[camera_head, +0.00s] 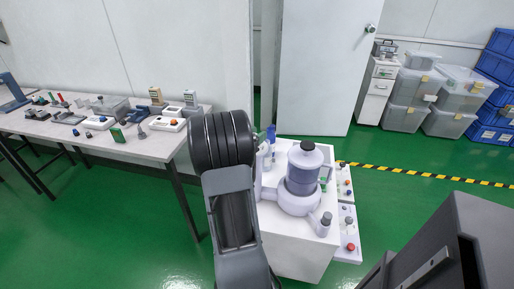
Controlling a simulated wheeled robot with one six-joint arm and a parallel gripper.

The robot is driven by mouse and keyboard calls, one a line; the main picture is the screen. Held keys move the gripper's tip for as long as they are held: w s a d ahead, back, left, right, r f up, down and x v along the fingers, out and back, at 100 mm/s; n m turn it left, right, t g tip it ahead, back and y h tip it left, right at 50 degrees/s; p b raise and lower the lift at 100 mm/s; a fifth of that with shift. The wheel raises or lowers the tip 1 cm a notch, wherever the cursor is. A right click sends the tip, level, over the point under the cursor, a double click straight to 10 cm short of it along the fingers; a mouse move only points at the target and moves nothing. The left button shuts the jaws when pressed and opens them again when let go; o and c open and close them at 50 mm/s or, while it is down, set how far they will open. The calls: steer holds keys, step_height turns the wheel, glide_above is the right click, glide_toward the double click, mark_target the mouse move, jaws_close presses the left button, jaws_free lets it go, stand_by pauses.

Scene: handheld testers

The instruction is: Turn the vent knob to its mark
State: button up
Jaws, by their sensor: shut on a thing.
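A rounded vessel (303,176) with a bluish clear body and pale collar stands on a white stand (299,245) right of my arm. A black cap or knob (307,146) sits on its top. A small grey knob-like part (326,218) sits at its lower right front. I cannot tell which of these is the vent knob, and no mark can be made out. My dark arm reaches forward to the left of the vessel. Its thick links cover the stand's left part, and my gripper is hidden behind them.
A long table (150,146) at the left carries several small devices. White panels (348,244) with coloured buttons stand right of the stand. Clear bins (408,101) and blue crates (497,95) fill the back right. Green floor lies open between.

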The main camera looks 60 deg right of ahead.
steer(key=shift+f+n+t+b, duration=0.45)
steer(key=shift+t+b, duration=0.25)
steer(key=shift+b, duration=1.65)
steer(key=shift+f+n+t+b, duration=0.4)
steer(key=shift+t+b, duration=0.3)
steer(key=shift+b, duration=1.65)
steer(key=n+t+b, duration=0.1)
steer(key=b, duration=0.5)
steer(key=shift+w+r+t+b, duration=0.15)
steer(key=shift+t+b, duration=0.25)
steer(key=n+t+b, duration=0.1)
steer(key=b, duration=0.1)
steer(key=n+t+b, duration=0.1)
steer(key=b, duration=0.1)
steer(key=shift+w+r+t, duration=0.15)
steer(key=shift+r+t, duration=0.15)
steer(key=shift+r, duration=0.05)
steer(key=shift+r+n+t+b, duration=0.2)
steer(key=shift+n+t+b, duration=0.15)
steer(key=shift+t+b, duration=0.35)
steer(key=shift+w+n+t+y+b, duration=0.15)
steer(key=shift+n+t+y+b, duration=0.15)
steer(key=shift+n+t, duration=0.15)
steer(key=o, duration=0.9)
steer(key=shift+r, duration=0.1)
